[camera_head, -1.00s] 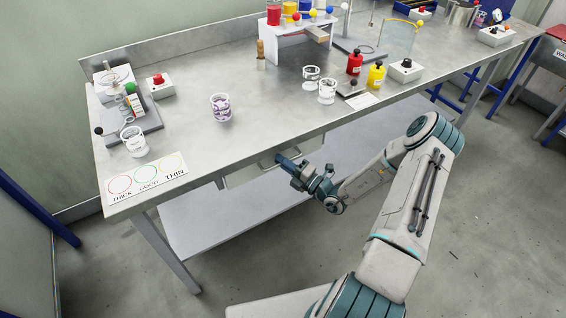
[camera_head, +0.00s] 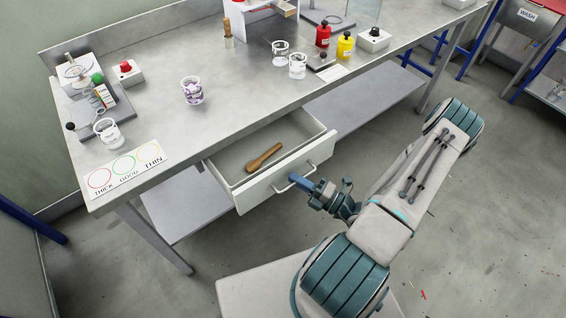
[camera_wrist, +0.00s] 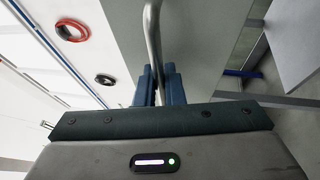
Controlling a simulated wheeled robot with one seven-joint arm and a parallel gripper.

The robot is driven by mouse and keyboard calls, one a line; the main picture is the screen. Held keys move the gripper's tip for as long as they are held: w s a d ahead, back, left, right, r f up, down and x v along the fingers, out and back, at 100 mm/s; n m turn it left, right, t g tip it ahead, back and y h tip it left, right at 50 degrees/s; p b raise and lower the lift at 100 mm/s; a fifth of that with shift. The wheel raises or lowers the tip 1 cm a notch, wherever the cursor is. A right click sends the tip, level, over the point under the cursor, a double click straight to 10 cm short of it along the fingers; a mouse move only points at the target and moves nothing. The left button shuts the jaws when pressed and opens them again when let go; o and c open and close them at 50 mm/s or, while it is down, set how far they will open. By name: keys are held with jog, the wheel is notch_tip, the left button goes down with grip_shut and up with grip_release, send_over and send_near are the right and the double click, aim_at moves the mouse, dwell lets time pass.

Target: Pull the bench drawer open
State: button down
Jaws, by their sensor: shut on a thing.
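The bench drawer (camera_head: 258,190) is pulled well out from under the steel bench top (camera_head: 222,122). Its grey-white front faces me, and a wooden-handled tool (camera_head: 264,157) lies inside it. The bar handle (camera_head: 297,180) is on the drawer front. My gripper (camera_head: 304,184) is at the handle's right part. In the wrist view the blue fingers (camera_wrist: 160,85) are shut on the metal handle bar (camera_wrist: 152,35), one on each side of it. The fingertips partly hide the bar there.
A lower shelf (camera_head: 358,108) runs beneath the bench. On top are a purple-patterned cup (camera_head: 192,91), clear cups (camera_head: 298,66), a red bottle (camera_head: 323,35), a yellow bottle (camera_head: 345,46) and a card with coloured rings (camera_head: 125,166).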

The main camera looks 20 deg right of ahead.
jog(key=s+d, duration=0.2)
jog(key=s, duration=0.4)
jog(key=shift+s, duration=0.15)
jog(key=c, duration=1.5)
grip_release()
jog(key=shift+c, duration=0.2)
jog(key=shift+d, duration=0.1)
jog(key=b+v, duration=0.2)
jog(key=v, duration=1.1)
jog(key=shift+s+d+b, duration=0.15)
jog(key=shift+s+b, duration=0.15)
jog(key=shift+s, duration=0.05)
